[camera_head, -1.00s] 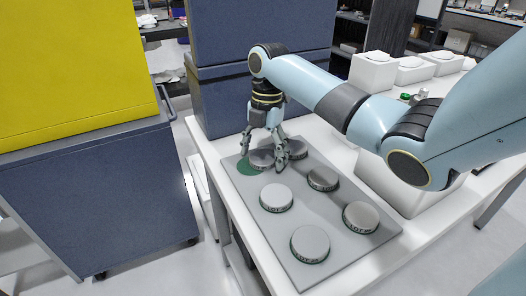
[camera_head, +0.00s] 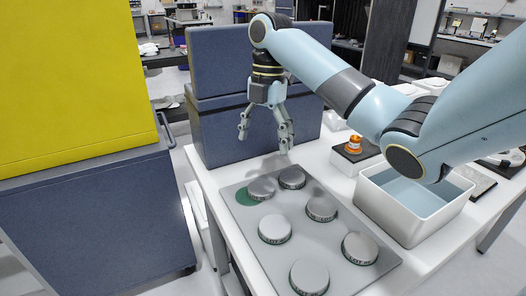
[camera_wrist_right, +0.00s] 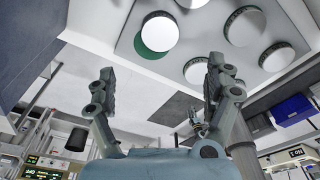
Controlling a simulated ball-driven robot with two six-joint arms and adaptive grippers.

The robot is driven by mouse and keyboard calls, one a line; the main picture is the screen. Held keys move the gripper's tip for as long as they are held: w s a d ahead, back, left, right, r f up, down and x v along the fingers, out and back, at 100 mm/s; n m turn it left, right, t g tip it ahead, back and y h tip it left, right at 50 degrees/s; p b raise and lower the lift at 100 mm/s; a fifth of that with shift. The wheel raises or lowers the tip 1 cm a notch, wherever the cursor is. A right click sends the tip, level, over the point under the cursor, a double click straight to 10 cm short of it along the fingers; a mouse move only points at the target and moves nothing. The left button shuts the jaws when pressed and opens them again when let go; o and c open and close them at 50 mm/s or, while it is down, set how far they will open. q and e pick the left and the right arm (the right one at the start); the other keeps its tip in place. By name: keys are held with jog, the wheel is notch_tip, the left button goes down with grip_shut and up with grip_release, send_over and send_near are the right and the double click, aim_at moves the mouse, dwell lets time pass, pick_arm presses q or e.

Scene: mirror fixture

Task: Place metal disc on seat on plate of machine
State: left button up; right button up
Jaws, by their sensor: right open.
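A grey plate (camera_head: 240,213) lies on the white table and carries several round metal discs. One disc (camera_head: 261,188) at the plate's far left corner sits off-centre over a green circle (camera_head: 245,197), which shows beside its left edge. In the right wrist view this disc (camera_wrist_right: 160,31) also leaves a crescent of the green circle (camera_wrist_right: 146,50) bare. My right gripper (camera_head: 264,143) is open and empty, raised above and behind that disc, its fingers spread and touching nothing. My left gripper is not in view.
Other discs are close by on the plate, such as one (camera_head: 292,177) at the far edge and one (camera_head: 275,229) in front. A white bin (camera_head: 405,222) stands right of the plate. Dark blue boxes (camera_head: 225,135) stand behind, and a yellow box (camera_head: 75,80) at left.

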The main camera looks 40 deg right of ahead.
jog(key=f+m+b, duration=0.2)
jog(key=m+b, duration=0.2)
jog(key=b, duration=0.5)
send_over(261, 186)
jog(key=d, duration=0.1)
jog(key=shift+t, duration=0.3)
notch_tip(261, 186, down, 5)
jog(key=shift+f, duration=0.2)
jog(key=f+b, duration=0.1)
jog(key=f, duration=0.1)
jog(key=a+f+b, duration=0.1)
jog(key=f, duration=0.1)
jog(key=shift+s+f, duration=0.15)
jog(key=shift+f, duration=0.1)
jog(key=shift+c, duration=0.2)
jog(key=c, duration=1.5)
jog(key=shift+o, duration=0.2)
jog(key=shift+r, duration=0.1)
